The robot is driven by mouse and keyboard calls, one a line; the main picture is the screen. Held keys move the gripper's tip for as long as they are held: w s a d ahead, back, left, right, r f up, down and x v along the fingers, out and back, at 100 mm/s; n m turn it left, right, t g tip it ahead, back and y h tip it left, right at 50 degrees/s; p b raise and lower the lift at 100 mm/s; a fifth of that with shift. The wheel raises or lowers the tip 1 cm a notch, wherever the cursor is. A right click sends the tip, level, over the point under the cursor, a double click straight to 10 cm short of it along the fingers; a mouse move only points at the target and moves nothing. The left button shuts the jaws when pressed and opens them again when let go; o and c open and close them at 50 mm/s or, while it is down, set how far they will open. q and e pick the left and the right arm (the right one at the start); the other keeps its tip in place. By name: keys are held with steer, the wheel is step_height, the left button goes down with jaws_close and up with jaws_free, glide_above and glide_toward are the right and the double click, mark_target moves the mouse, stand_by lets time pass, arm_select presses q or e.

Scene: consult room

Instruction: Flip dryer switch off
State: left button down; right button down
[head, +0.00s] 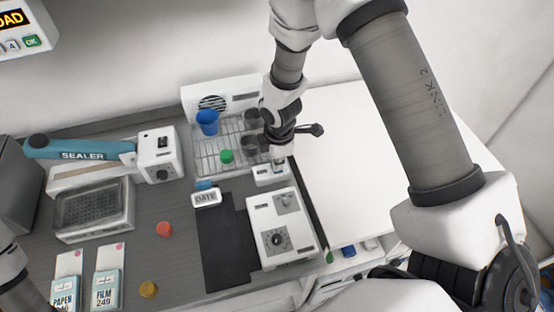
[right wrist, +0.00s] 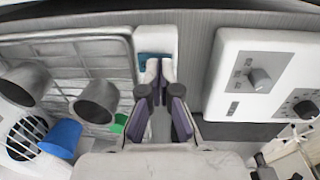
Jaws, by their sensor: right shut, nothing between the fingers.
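The dryer (head: 239,94) is a white housing with a round vent behind a wire rack; its vent (right wrist: 22,135) also shows in the right wrist view. A small white switch box (head: 271,176) sits at the rack's front right corner. In the right wrist view this box (right wrist: 154,36) carries a teal part, partly covered by my fingertips. My right gripper (right wrist: 159,72) is shut and empty, with its tips at the box; I cannot tell whether they touch. It also shows in the head view (head: 279,154). The switch's position is unclear. My left gripper is out of view.
The rack holds a blue cup (head: 207,122), grey cups (head: 250,146) and a green cap (head: 227,156). A white unit with knobs (head: 281,228) stands just in front of the switch box. The sealer (head: 82,153) is at left. White surface at right is clear.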

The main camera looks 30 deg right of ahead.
steer(key=shift+d, duration=0.15)
steer(key=r+p, duration=0.4)
steer(key=shift+w+r+p, duration=0.2)
steer(key=shift+r+p, duration=0.15)
step_height(320, 180, up, 9)
steer(key=w+b, duration=0.1)
steer(key=b, duration=0.1)
steer(key=shift+w+d, duration=0.15)
